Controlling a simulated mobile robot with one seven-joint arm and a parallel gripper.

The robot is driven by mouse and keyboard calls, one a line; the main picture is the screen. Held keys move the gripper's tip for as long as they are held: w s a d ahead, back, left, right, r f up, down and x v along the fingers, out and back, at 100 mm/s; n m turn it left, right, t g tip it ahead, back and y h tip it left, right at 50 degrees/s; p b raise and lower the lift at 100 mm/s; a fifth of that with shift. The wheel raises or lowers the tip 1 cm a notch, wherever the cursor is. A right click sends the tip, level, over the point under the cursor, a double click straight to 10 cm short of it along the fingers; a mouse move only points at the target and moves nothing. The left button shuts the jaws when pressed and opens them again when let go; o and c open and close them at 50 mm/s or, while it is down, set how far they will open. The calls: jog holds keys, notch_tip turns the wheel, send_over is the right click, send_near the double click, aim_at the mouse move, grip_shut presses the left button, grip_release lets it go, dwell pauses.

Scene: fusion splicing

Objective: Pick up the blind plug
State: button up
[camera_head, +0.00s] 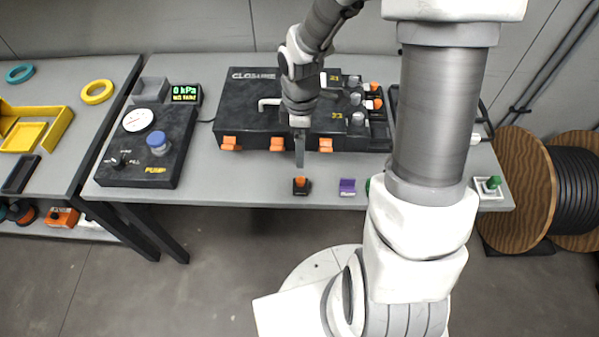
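My gripper (299,160) points down near the table's front edge. Its fingers are seen edge-on, so their opening does not show. Just below it, a small black block with an orange top (301,186) stands on the table; a small gap seems to show between it and the fingertips. A small green piece (493,182) stands in a white square holder (487,190) at the table's right front corner. No label tells me which piece is the blind plug.
A black closure box (255,100) with orange clips stands behind my gripper. A purple block (347,187) sits right of the black one. A pump panel (150,150) with gauge is at left. My arm hides part of the table at right. The front strip left of the black block is clear.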

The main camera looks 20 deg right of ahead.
aim_at(300, 179)
notch_tip(300, 179, down, 16)
jog(key=shift+f+b, duration=0.1)
jog(key=shift+b, duration=0.9)
grip_shut()
